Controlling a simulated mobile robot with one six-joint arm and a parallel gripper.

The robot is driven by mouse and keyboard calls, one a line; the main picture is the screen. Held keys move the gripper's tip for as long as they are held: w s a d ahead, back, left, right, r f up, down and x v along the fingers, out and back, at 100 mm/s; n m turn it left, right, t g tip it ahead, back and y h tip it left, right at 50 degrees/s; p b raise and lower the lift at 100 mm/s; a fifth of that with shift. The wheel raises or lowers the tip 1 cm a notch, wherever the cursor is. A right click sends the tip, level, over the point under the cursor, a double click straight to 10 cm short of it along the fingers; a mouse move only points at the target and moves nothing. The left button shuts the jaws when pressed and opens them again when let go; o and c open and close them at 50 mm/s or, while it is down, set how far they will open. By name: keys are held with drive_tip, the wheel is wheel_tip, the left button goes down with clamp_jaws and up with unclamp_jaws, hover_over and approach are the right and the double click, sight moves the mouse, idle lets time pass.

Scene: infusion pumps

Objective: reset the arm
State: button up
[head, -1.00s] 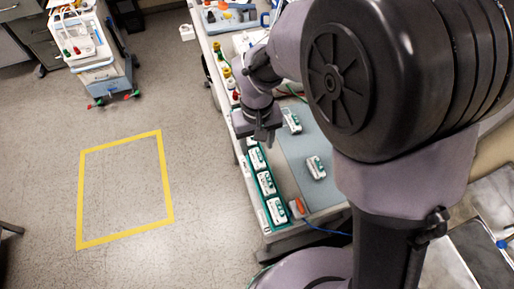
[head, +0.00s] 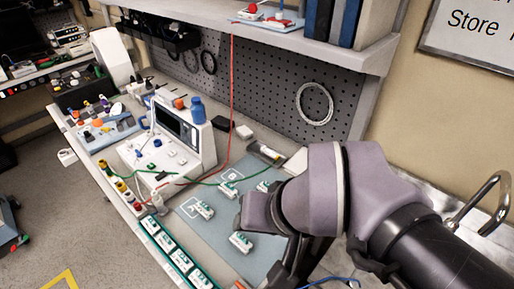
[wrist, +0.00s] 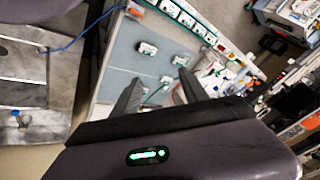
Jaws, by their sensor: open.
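My gripper (wrist: 158,88) is open in the wrist view, with its two dark fingers apart and nothing between them. It is above the blue-grey mat (wrist: 116,62), clear of the small white-and-green modules there. In the head view my arm comes in from the right and is folded over the right part of the mat (head: 222,262); my wrist hides part of the mat, and the fingertips are hard to make out. Modules stand on the mat, one at its near part (head: 241,241) and another beside the square marked A (head: 204,210).
A rack of several modules (head: 180,260) lines the bench's front edge. A white bench instrument (head: 172,140) with red and green leads stands behind. A pegboard (head: 270,90) and shelf (head: 300,42) rise at the back.

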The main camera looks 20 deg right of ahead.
drive_tip(key=shift+m+t, duration=0.3)
drive_tip(key=shift+m, duration=0.2)
drive_tip(key=shift+s+d+f+b, duration=0.15)
drive_tip(key=shift+s+f+b, duration=0.05)
drive_tip(key=shift+f+b, duration=0.5)
drive_tip(key=shift+s+d+f+b, duration=0.2)
drive_tip(key=shift+f+b, duration=0.45)
drive_tip(key=shift+s+d+f+b, duration=0.15)
drive_tip(key=shift+s+f+b, duration=0.05)
drive_tip(key=shift+f+b, duration=0.5)
